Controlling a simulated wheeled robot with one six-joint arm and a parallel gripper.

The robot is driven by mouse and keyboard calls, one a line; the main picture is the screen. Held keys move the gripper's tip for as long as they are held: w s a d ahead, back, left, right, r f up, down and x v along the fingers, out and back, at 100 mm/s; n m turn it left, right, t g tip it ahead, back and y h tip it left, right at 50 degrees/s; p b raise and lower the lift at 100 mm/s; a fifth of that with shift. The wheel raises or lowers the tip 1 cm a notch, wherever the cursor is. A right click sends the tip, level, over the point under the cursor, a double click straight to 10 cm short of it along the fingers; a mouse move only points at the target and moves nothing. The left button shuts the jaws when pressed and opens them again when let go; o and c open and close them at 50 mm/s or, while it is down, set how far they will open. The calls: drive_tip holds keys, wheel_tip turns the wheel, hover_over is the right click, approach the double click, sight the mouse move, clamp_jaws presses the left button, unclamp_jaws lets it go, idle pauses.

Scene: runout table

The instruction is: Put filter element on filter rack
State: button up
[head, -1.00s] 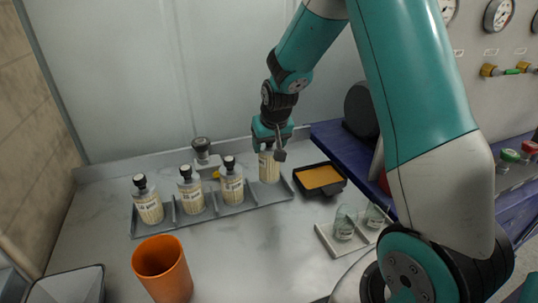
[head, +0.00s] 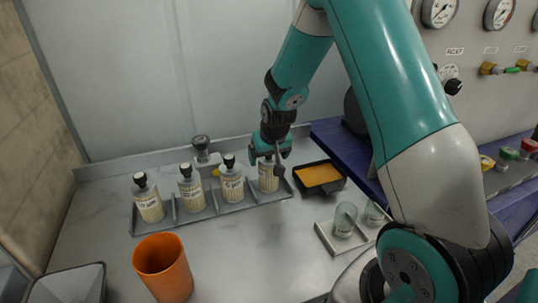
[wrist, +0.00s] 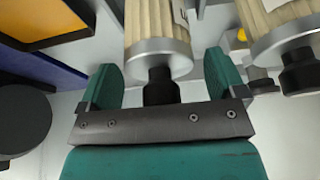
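The filter element (head: 268,178) is a pale pleated cylinder with metal ends and a black top knob. It stands upright in the far right compartment of the grey filter rack (head: 238,207). My gripper (head: 270,154) is right above it, pointing down. In the wrist view my gripper (wrist: 162,82) has its teal fingers spread, one on each side of the filter element (wrist: 158,35) and its knob, with visible gaps. The filter's knob is mostly hidden by my gripper in the head view.
Similar filters, including one beside mine (head: 231,183), stand in the rack's other compartments. A black tray with an orange inside (head: 322,189) is just right of the rack. An orange cup (head: 164,268) stands in front, and glasses sit on a pale tray (head: 327,235).

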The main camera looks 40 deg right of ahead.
drive_tip(key=shift+r, duration=0.1)
drive_tip(key=v, duration=1.2)
drive_tip(key=s+a+r+n+y, duration=0.35)
drive_tip(key=s+a, duration=0.45)
drive_tip(key=a, duration=0.5)
drive_tip(key=s+a+r+n+g+y, duration=0.1)
drive_tip(key=s+a+n+g, duration=0.1)
drive_tip(key=s+a, duration=0.3)
drive_tip(key=s+a+r+n+g+y, duration=0.1)
drive_tip(key=s+a+n, duration=0.4)
drive_tip(key=s, duration=0.6)
drive_tip(key=shift+s+g+b, duration=0.25)
drive_tip(key=shift+g+b, duration=0.2)
drive_tip(key=shift+g, duration=0.15)
